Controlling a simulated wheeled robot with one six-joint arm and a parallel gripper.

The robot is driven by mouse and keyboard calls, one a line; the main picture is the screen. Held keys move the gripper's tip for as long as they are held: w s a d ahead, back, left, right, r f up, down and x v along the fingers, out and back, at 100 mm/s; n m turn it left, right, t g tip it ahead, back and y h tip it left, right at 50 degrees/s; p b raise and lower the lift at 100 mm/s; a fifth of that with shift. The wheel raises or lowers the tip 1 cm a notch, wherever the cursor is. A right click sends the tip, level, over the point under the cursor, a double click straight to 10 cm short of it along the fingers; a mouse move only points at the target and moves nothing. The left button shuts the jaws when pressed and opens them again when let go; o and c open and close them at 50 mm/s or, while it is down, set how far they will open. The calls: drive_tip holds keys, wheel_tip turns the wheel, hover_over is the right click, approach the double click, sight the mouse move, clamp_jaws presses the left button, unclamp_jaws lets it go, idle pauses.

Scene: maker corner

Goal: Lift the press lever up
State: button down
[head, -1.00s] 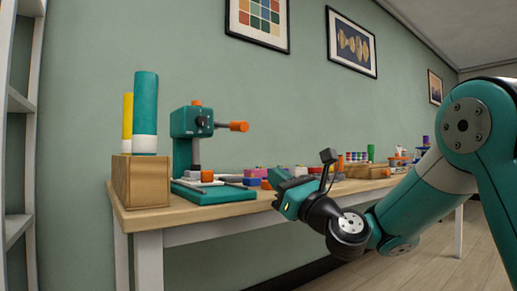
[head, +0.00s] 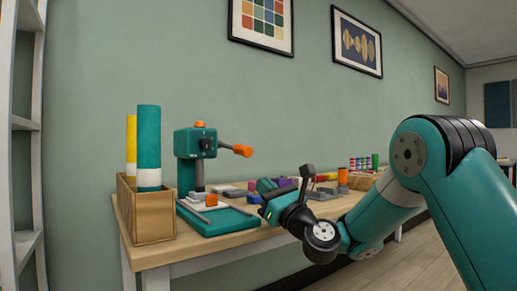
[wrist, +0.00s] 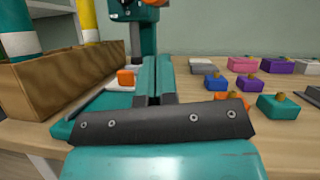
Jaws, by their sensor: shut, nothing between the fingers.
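A teal press (head: 195,150) stands on a teal base plate (head: 217,222) near the left end of the workbench. Its lever (head: 236,149) has an orange knob and sticks out to the right, sloping slightly down toward the knob. My gripper (head: 266,196) is shut and empty, low over the bench to the right of the press base and below the lever. In the wrist view its closed fingers (wrist: 153,78) point toward the column.
A wooden box (head: 153,213) holding teal-white and yellow rolls stands left of the press. Several small colored blocks with knobs, among them a teal block (wrist: 281,107), lie to the right on the workbench (head: 150,256). The air above the lever is clear.

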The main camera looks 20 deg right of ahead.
drive_tip(key=w+r, duration=0.1)
drive_tip(key=a+r+p, duration=0.1)
drive_tip(key=r, duration=0.1)
drive_tip(key=w+r, duration=0.1)
drive_tip(key=r, duration=0.1)
drive_tip(key=shift+w+a+p, duration=0.35)
drive_tip(key=shift+a+p, duration=0.05)
drive_tip(key=r+p, duration=0.1)
drive_tip(key=p, duration=0.2)
drive_tip(key=shift+s+r, duration=0.1)
